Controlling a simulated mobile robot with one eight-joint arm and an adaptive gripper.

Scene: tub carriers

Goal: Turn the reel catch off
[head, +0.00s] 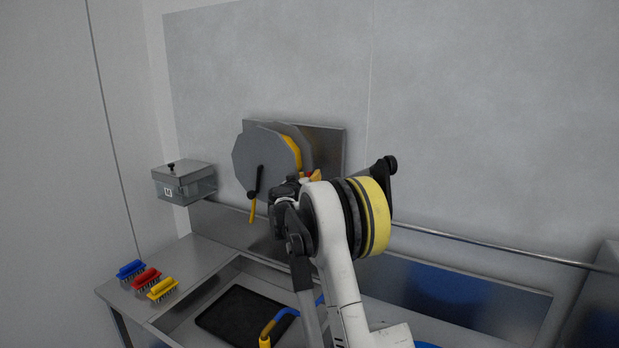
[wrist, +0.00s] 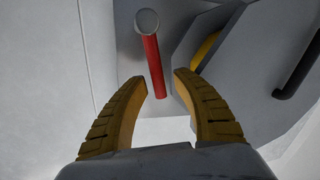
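The hose reel (head: 264,160) is a grey faceted drum on a wall plate, with yellow hose and a black crank; its drum (wrist: 245,75) also shows at the right in the wrist view. The reel catch is a red lever (wrist: 153,62) with a round grey end, seen in the wrist view at upper middle. My gripper (wrist: 161,78) is open; its two yellow-brown fingers stand on either side of the lever's lower end, with no clear contact. In the head view my arm hides most of the gripper and the catch.
A steel bench with a sink (head: 182,320) lies below the reel. Blue, red (head: 146,278) and yellow brushes lie on its left end. A clear lidded box (head: 186,184) hangs left of the reel. A rail (head: 480,243) runs along the wall.

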